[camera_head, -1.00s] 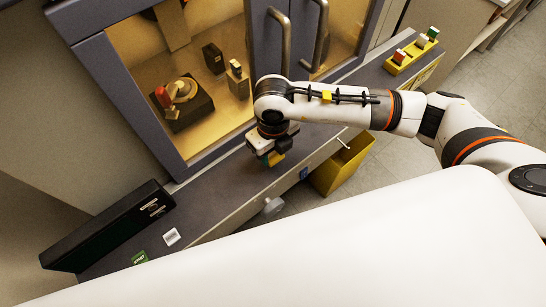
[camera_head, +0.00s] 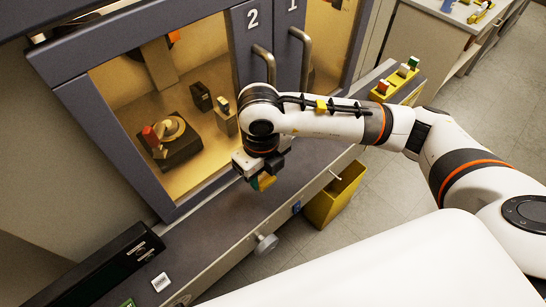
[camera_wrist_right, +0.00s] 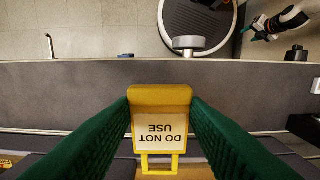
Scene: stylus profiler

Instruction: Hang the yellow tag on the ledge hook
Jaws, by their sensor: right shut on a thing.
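The yellow tag (camera_wrist_right: 161,95) has a white panel reading DO NOT USE, upside down in the right wrist view, with an open yellow loop at its bottom there. My right gripper (camera_wrist_right: 161,112) is shut on it, green fingers at both sides. In the head view my right gripper (camera_head: 261,181) holds the tag (camera_head: 268,182) over the grey ledge (camera_head: 215,235). The ledge hook (camera_head: 335,175), a thin pale peg, sticks out of the ledge's front, right of the gripper and apart from the tag; it also shows in the wrist view (camera_wrist_right: 50,45). My left gripper (camera_wrist_right: 261,26) shows small in the wrist view.
A grey knob (camera_head: 266,243) sticks out of the ledge front. A yellow bin (camera_head: 335,197) stands below the hook. Cabinet doors with bar handles (camera_head: 263,64) rise behind the ledge. A yellow block with buttons (camera_head: 397,83) is at the ledge's far end; a black box (camera_head: 95,268) is near left.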

